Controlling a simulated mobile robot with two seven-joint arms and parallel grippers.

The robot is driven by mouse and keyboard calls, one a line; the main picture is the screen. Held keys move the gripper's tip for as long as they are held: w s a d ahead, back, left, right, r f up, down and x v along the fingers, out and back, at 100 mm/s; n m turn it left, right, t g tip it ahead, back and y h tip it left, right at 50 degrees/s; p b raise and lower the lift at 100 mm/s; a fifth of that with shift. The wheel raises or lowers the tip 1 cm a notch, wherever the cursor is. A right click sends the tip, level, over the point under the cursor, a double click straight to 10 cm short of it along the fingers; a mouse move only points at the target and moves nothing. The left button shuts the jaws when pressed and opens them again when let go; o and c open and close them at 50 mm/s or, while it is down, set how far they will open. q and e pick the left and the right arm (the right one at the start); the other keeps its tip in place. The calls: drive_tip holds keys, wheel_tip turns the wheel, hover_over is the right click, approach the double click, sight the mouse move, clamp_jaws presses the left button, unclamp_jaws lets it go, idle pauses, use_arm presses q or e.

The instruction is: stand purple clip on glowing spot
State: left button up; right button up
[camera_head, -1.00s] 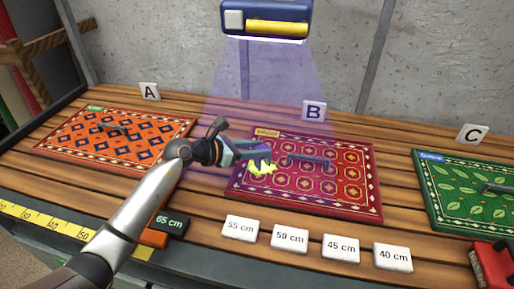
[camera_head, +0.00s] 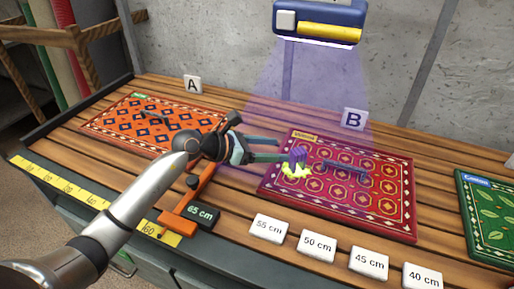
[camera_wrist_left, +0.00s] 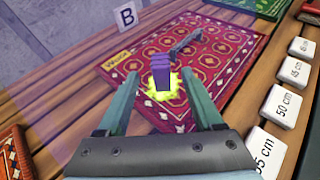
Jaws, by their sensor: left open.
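The purple clip (camera_head: 298,157) stands upright on the yellow glowing spot (camera_head: 296,171), at the left part of the red rug (camera_head: 390,213) marked B. In the left wrist view the clip (camera_wrist_left: 160,75) sits between and beyond the fingertips, with yellow glow (camera_wrist_left: 176,84) around its foot. My left gripper (camera_head: 280,149) is open, its fingers pointing right toward the clip. In the left wrist view the gripper (camera_wrist_left: 165,78) shows a gap on both sides of the clip. My right gripper is not in view.
An orange rug (camera_head: 100,125) lies left and a green rug (camera_head: 495,215) right. A dark handle (camera_head: 343,169) lies on the red rug. A lamp (camera_head: 320,20) hangs above. White cards, including 50 cm (camera_head: 318,245), line the front. An orange slider (camera_head: 180,222) sits on the yellow ruler.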

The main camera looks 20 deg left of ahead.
use_arm(q)
drive_tip(key=v, duration=0.5)
drive_tip(key=shift+s+a, duration=0.1)
drive_tip(key=shift+s, duration=0.05)
